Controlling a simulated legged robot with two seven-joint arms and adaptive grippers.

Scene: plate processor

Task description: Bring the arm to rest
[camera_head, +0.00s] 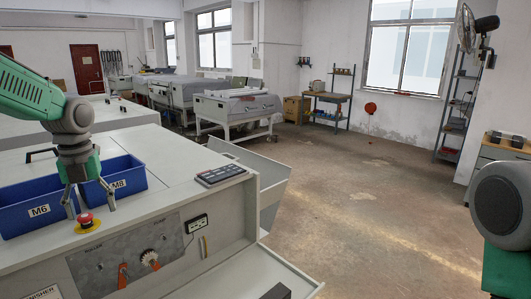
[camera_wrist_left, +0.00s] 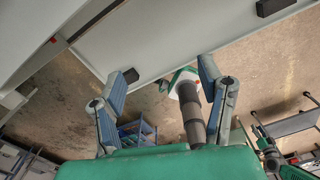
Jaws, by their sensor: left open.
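My left gripper (camera_head: 90,207) points down at the front of the blue M6 bin (camera_head: 40,211) and the blue M8 bin (camera_head: 122,183), close above the red button (camera_head: 85,218) on its yellow base. Its two fingers are spread apart with nothing between them. In the left wrist view the open fingers (camera_wrist_left: 168,72) also show empty. My left arm (camera_head: 70,117) comes in from the left edge and bends down to the gripper. I cannot tell whether a finger touches a bin. My right gripper is not in view; only a grey and green part of me shows at the right edge.
The pale plate processor (camera_head: 170,152) carries the bins and a dark keypad (camera_head: 220,175). Its front panel has a knob (camera_head: 149,258) and switches. An open flap (camera_head: 262,172) juts out at its right side. The floor (camera_head: 365,210) to the right is clear.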

